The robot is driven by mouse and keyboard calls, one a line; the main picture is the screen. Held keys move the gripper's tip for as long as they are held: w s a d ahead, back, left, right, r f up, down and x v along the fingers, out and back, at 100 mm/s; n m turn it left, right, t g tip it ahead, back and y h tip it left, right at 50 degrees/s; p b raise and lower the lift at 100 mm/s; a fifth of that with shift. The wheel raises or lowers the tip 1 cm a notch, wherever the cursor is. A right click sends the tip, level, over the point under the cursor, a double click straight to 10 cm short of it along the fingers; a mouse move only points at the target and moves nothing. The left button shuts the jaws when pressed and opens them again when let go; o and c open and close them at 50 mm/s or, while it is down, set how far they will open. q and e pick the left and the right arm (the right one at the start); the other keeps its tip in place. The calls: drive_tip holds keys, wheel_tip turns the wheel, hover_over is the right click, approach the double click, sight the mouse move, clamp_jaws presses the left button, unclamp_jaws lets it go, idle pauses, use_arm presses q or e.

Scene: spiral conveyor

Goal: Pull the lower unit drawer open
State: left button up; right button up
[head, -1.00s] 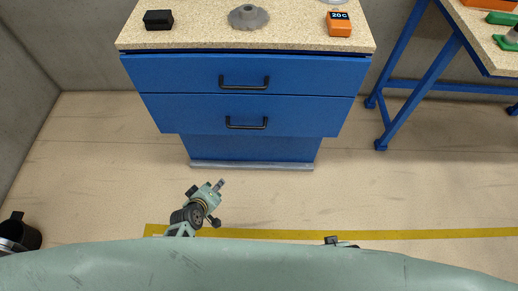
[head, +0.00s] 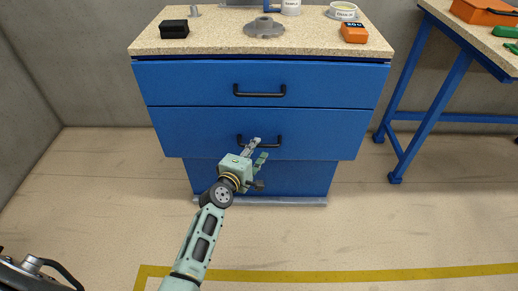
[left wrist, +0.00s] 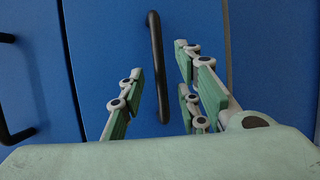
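The blue drawer unit has two drawers, both closed. The lower unit drawer (head: 190,130) has a black bar handle (head: 273,143). My left gripper (head: 259,149) is in front of this handle and partly covers it in the head view. In the left wrist view, the open fingers (left wrist: 155,85) are on either side of the lower handle (left wrist: 156,60), with gaps to it. I cannot tell how far the handle reaches in between the fingers. My right gripper is out of view.
The upper drawer (head: 190,85) and its handle (head: 259,91) are just above; this handle also shows in the left wrist view (left wrist: 8,128). A speckled worktop (head: 215,45) holds small items. A blue-legged table (head: 435,95) stands at right. The floor in front is clear.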

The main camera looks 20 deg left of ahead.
use_arm(q)
drive_tip(key=shift+b+x, duration=0.3)
drive_tip(key=shift+x, duration=1.1)
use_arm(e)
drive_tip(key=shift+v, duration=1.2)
use_arm(q)
drive_tip(key=shift+c, duration=0.4)
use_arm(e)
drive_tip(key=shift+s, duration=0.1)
use_arm(q)
clamp_jaws()
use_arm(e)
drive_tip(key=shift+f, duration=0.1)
